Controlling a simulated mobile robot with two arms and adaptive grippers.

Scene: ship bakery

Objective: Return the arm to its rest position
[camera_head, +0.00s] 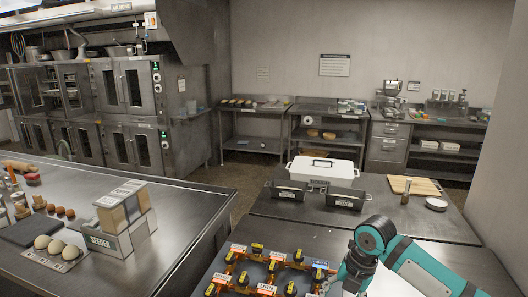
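My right arm, teal and dark grey, comes in at the lower right of the head view. Its dark joint stands over the near right counter (300,232). The arm bends down from there toward the bottom edge, beside a group of orange, yellow and black labelled items (268,263). The end of this arm (336,285) is small and partly cut off, so its fingers cannot be made out. I cannot tell whether it touches these items. My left arm and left gripper do not show.
The right counter holds a white lidded container (323,172), two dark labelled bins (345,197), a wooden board (414,186) and a small white dish (436,204). The left counter (165,218) holds a labelled box stand (123,222) and dough balls (56,247). Ovens (130,90) stand behind.

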